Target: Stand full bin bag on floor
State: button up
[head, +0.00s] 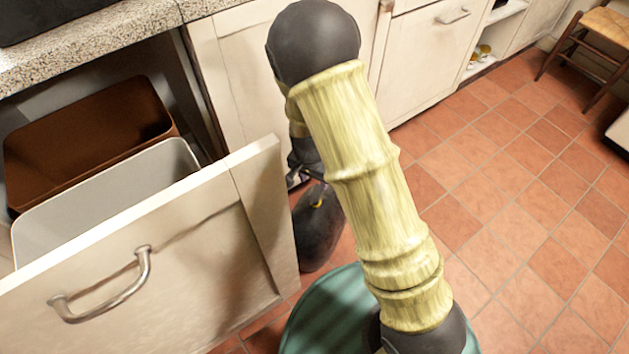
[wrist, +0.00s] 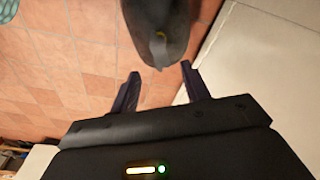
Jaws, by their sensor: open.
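The full bin bag (head: 316,235) is dark grey with a small yellow tie at its top. In the head view it appears to stand on the tiled floor beside the open drawer's front, its upper part narrowing; my arm hides part of its surroundings. The bag also shows in the wrist view (wrist: 160,22), with its knotted top towards my fingers. My gripper (wrist: 162,76) is open and empty, its two fingers apart just short of the bag's top. In the head view my gripper (head: 298,176) is just above the bag, partly hidden by my arm.
A pulled-out drawer (head: 190,265) holds a brown bin (head: 85,130) and a grey bin (head: 110,190), both looking empty inside. Cabinets (head: 430,55) line the back. Terracotta floor (head: 520,230) is clear to the right. A chair (head: 595,40) stands at the far right.

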jog(key=shift+s+r, duration=0.1)
jog(key=shift+r, duration=0.7)
jog(key=s+d+r+n, duration=0.2)
jog(key=s+d+r, duration=0.3)
jog(key=d+r, duration=0.2)
jog(key=s+d+r+n+t, duration=0.1)
jog(key=s+d+r+n, duration=0.2)
jog(key=s+d+r, duration=0.3)
notch_tip(320, 180, up, 4)
jog(key=shift+s+d+f+n+y, duration=0.15)
jog(key=shift+d+f+n+y, duration=0.15)
jog(key=shift+d, duration=0.3)
